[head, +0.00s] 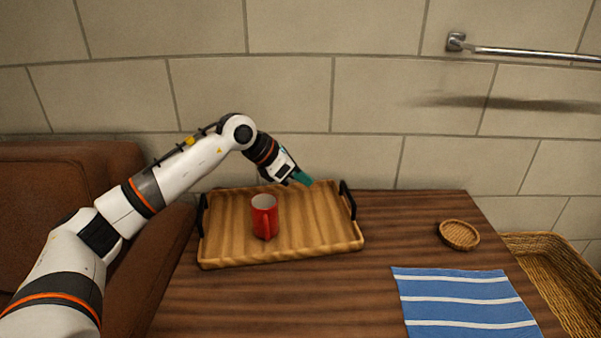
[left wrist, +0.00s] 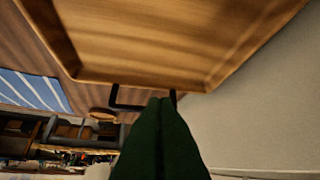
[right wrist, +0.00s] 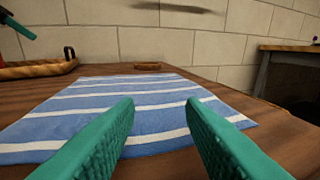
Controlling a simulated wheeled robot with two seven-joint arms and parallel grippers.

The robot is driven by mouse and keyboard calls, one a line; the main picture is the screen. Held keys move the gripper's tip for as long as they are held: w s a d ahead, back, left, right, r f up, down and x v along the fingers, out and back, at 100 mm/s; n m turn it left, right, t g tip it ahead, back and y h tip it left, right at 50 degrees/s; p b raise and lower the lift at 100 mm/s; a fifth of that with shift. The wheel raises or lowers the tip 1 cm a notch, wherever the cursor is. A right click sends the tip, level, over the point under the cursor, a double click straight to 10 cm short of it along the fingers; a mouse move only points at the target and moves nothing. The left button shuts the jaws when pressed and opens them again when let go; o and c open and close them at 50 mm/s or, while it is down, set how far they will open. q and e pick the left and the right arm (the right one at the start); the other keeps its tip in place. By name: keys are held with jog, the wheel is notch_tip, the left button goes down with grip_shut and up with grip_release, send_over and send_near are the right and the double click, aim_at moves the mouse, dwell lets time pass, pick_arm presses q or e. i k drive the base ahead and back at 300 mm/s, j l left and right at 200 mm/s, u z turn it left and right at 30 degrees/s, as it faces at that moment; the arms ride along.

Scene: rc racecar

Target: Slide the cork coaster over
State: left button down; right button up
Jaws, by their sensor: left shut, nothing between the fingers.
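The cork coaster (head: 459,234) is a round, brown disc with a raised rim, lying flat near the right edge of the table, behind the blue striped cloth. It also shows in the right wrist view (right wrist: 152,66), beyond the cloth, and seems to be the small round thing in the left wrist view (left wrist: 102,114). My left gripper (head: 303,179) is shut and empty, over the back edge of the wooden tray, well left of the coaster.
The wooden tray (head: 225,262) with black handles holds a red mug (head: 264,222). The blue cloth with white stripes (head: 462,300) lies at the front right. A wicker basket (head: 555,270) is beyond the table's right edge. The tabletop between tray and coaster is clear.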

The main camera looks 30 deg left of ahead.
aim_at(460, 235)
jog(key=k, duration=1)
